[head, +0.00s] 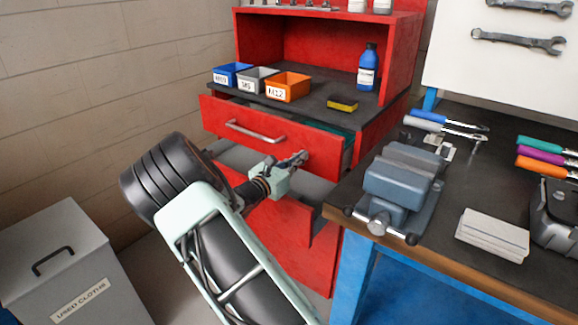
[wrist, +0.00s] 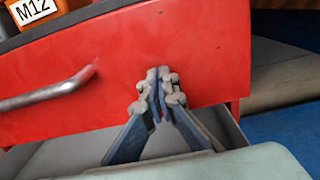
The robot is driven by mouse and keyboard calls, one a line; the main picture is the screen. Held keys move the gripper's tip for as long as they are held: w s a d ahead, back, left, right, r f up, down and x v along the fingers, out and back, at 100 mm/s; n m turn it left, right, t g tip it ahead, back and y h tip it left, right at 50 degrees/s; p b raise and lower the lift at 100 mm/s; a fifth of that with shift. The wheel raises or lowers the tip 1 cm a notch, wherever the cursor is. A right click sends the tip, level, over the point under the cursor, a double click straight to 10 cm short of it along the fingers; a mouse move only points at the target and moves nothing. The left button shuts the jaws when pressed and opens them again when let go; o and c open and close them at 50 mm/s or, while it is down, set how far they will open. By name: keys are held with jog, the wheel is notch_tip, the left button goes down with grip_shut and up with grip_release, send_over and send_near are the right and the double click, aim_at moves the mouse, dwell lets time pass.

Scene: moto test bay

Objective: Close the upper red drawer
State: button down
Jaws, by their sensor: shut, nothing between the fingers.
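The upper red drawer (head: 270,138) is part of the red cabinet (head: 330,45) and stands pulled out, its front ahead of the cabinet body. Its metal bar handle (head: 254,131) is left of my gripper (head: 297,160). My gripper is shut and empty, with its tips at the right part of the drawer front. In the wrist view the shut fingertips (wrist: 164,88) lie over the red drawer front (wrist: 200,50), right of the handle (wrist: 45,92). I cannot tell whether they touch it.
A bench (head: 430,262) with a grey-blue vise (head: 398,185) stands close on the right. Blue, grey and orange bins (head: 288,87), a blue bottle (head: 368,68) and a yellow sponge (head: 342,103) are on the cabinet top. A grey used-cloths bin (head: 60,262) stands at lower left.

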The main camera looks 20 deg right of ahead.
jog(key=x, duration=0.6)
jog(key=shift+w+d+r, duration=0.1)
jog(key=shift+w+d, duration=0.1)
jog(key=shift+a, duration=0.1)
